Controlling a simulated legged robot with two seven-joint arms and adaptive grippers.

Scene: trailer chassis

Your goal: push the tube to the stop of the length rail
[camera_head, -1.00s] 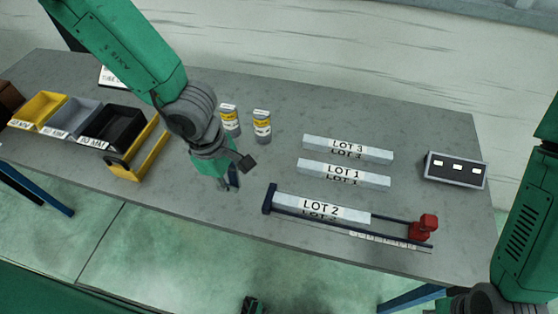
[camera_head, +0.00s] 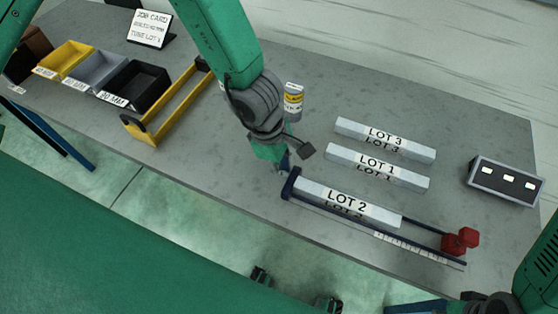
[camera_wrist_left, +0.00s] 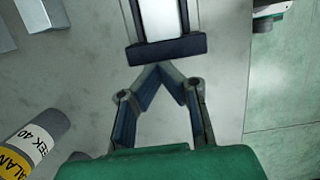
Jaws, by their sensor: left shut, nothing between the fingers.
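The grey tube marked LOT 2 (camera_head: 345,201) lies in the dark blue length rail (camera_head: 420,251). Its left end is at the rail's dark end block (camera_head: 291,183); a gap separates its right end from the red block (camera_head: 460,241) at the rail's right end. My left gripper (camera_head: 283,167) is shut and empty, just off the outer side of the dark end block. In the left wrist view its fingertips (camera_wrist_left: 160,70) meet close to that block (camera_wrist_left: 166,49), with the tube (camera_wrist_left: 160,20) beyond it. Whether they touch the block, I cannot tell. My right gripper is out of view.
Tubes LOT 1 (camera_head: 377,168) and LOT 3 (camera_head: 385,140) lie behind the rail. A yellow-labelled can (camera_head: 293,101) stands behind my left gripper. A box with three lights (camera_head: 505,181) stands right.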

